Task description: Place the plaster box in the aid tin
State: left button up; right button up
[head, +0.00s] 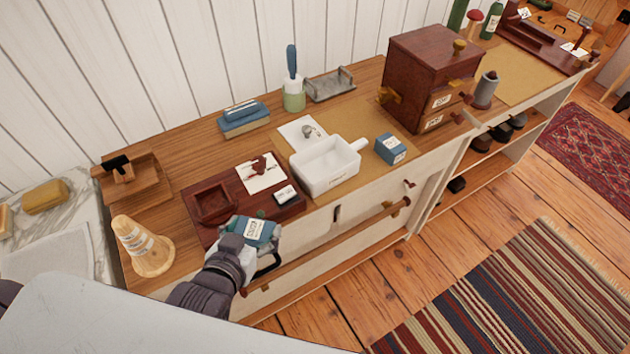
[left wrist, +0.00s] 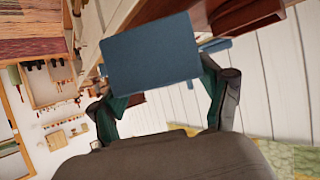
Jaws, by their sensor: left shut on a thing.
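A blue box with a white label, which looks like the plaster box (head: 262,231), is held in my left gripper (head: 254,245). In the left wrist view the blue box (left wrist: 150,55) sits between the two fingers of the left gripper (left wrist: 160,95). The gripper is shut on it, over the front edge of the sideboard, in front of the dark red tray. The open white container with small red lettering, which looks like the aid tin (head: 325,181), stands to the right and farther back. Its visible inside looks empty. My right gripper is not in view.
A similar blue box (head: 391,149) stands just right of the tin. The dark red tray (head: 232,221) lies left of it, with a white card and a small labelled block. A wooden cone (head: 143,250) stands at left, a dark red cabinet (head: 428,75) at right.

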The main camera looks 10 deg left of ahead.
aim_at(324, 171)
jog(key=i+l+u, duration=0.1)
jog(key=u, duration=0.35)
jog(key=l+u, duration=0.1)
jog(key=u, duration=0.3)
jog(key=i+l+u, duration=0.1)
jog(key=u, duration=0.35)
jog(key=l+u, duration=0.2)
jog(key=u, duration=0.25)
jog(key=l+u, duration=0.15)
jog(key=l, duration=0.25)
jog(key=l+u, duration=0.1)
jog(key=l, duration=0.35)
jog(key=k+l+u, duration=0.15)
jog(key=l, duration=0.25)
jog(key=l+u, duration=0.15)
jog(key=l, duration=0.3)
jog(key=k+l+u, duration=0.15)
jog(key=l, duration=0.25)
jog(key=l+u, duration=0.1)
jog(key=l, duration=0.25)
jog(key=k+l+u, duration=0.15)
jog(key=l, duration=0.25)
jog(key=k+l, duration=0.15)
jog(key=l, duration=0.2)
jog(key=k+l, duration=0.1)
jog(key=l, duration=0.2)
